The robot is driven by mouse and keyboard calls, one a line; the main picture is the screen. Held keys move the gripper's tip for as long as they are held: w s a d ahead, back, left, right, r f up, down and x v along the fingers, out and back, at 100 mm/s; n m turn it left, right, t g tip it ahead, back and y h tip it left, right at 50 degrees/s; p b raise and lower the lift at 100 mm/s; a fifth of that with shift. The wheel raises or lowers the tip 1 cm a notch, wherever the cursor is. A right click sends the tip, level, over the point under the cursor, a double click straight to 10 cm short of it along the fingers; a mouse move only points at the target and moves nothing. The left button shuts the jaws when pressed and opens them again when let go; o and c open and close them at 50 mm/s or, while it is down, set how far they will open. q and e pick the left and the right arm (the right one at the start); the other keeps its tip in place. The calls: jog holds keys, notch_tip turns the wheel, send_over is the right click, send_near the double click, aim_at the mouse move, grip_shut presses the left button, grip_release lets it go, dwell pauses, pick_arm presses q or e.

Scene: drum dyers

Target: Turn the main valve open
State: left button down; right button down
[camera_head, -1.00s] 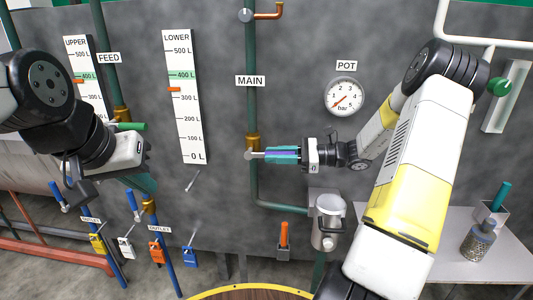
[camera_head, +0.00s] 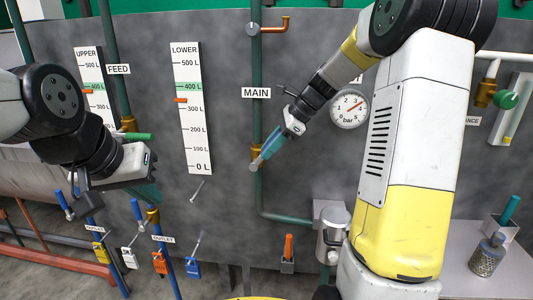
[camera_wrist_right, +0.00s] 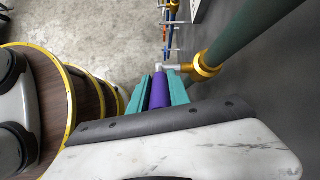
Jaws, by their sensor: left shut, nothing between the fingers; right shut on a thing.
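The main valve (camera_head: 257,158) is a brass body on the green pipe under the MAIN sign (camera_head: 256,92). Its purple lever handle (camera_wrist_right: 158,90) shows between the teal fingers in the right wrist view. My right gripper (camera_head: 267,151) is shut on this handle. It reaches down and left to the valve, so the handle slants up and right from the pipe. The brass valve body also shows in the right wrist view (camera_wrist_right: 206,68). My left gripper (camera_head: 147,190) is shut and empty at the left, near the FEED pipe; its fingers are partly hidden.
The POT gauge (camera_head: 349,109) is right of the valve, with its sign mostly hidden by my arm. The LOWER level scale (camera_head: 186,108) is to the left. A grey canister (camera_head: 331,240) and an orange handle (camera_head: 288,247) are below. A bench (camera_head: 455,275) stands at right.

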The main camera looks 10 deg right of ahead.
jog(key=a+h, duration=0.1)
jog(key=a+r+h, duration=0.1)
jog(key=shift+w+r+g+h, duration=0.1)
jog(key=shift+w+g+h, duration=0.2)
jog(key=shift+w+h, duration=0.1)
jog(key=shift+w+a+r+g+h, duration=0.1)
jog(key=shift+a+g+h, duration=0.15)
jog(key=shift+a+h, duration=0.35)
jog(key=shift+w+a+r+g+h, duration=0.1)
jog(key=shift+a+g+h, duration=0.15)
jog(key=shift+h, duration=0.55)
jog(key=c, duration=1.2)
grip_release()
jog(key=shift+c, duration=0.2)
jog(key=shift+f, duration=0.1)
